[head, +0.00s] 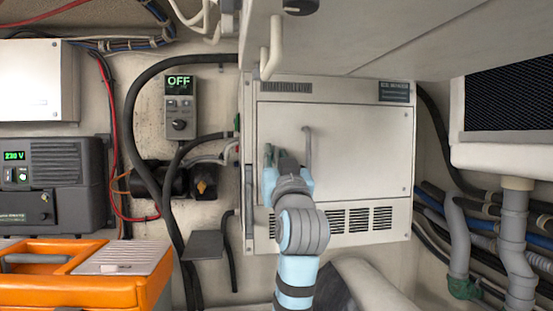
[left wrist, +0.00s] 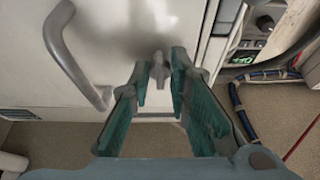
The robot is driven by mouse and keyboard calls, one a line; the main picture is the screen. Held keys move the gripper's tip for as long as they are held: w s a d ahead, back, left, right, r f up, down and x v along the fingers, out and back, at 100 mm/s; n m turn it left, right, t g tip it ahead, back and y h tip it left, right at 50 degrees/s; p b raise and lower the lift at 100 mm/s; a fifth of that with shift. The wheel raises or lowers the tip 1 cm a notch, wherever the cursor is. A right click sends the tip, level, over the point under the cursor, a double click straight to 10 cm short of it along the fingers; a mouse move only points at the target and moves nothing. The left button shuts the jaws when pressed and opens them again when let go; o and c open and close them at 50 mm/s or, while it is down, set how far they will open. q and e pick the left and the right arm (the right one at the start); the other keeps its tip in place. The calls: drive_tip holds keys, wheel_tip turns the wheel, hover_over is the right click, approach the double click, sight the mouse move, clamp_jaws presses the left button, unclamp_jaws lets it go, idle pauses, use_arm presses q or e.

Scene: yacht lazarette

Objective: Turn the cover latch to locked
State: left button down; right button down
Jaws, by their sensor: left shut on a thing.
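The white cover (head: 355,150) is a flat panel on the front of a box on the back wall, with a grey bar handle (head: 308,150) that also shows in the left wrist view (left wrist: 72,58). My left gripper (head: 271,156) is at the cover's left edge, left of the handle. In the left wrist view, the small grey cover latch (left wrist: 158,66) stands between my green-padded fingertips, and the gripper is shut on it. In the head view the gripper hides the latch. I cannot tell whether it is locked. My right gripper is not in view.
A small control unit (head: 180,108) reading OFF hangs left of the box. An orange case (head: 95,285) sits at lower left below a grey 230 V unit (head: 55,180). A white hook-shaped pipe (head: 271,50) hangs above the box. Hoses and cables run on both sides.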

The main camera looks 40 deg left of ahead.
use_arm(q)
drive_tip(key=c, duration=1.5)
unclamp_jaws()
drive_tip(key=shift+w+a+f, duration=0.1)
drive_tip(key=v, duration=1.2)
